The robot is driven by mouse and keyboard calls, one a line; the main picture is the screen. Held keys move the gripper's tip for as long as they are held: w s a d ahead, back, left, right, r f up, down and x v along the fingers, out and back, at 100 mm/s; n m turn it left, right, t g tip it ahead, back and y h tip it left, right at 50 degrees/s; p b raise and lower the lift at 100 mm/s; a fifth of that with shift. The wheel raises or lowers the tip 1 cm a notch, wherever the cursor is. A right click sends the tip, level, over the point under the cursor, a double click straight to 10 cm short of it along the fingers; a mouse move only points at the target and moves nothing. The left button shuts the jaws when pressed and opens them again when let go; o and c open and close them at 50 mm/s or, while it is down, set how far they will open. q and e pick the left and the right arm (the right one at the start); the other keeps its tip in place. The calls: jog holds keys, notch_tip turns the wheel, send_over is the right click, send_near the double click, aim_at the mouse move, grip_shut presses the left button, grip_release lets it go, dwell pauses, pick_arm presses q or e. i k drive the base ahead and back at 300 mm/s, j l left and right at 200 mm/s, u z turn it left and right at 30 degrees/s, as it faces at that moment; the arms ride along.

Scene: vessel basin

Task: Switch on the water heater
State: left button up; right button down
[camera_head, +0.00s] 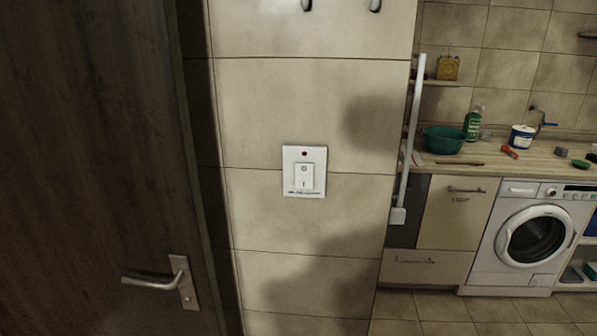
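A white square wall switch (304,171) is mounted on the beige tiled wall near the middle of the head view. It has a small dark red indicator at the top and a white rocker (304,177) below it, marked with a circle above and a line below. Small unreadable print runs along its lower edge. The indicator looks dark. No water heater body is visible. Neither of my grippers is in view; dark soft shadows fall on the wall right of and below the switch.
A dark wooden door (90,170) with a metal handle (155,277) stands at left. At right are a counter (450,172) with a green basin (444,139), a green bottle (473,123), and a washing machine (533,236). The wall around the switch is clear.

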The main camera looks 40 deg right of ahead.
aim_at(303, 172)
jog(key=z, duration=1.15)
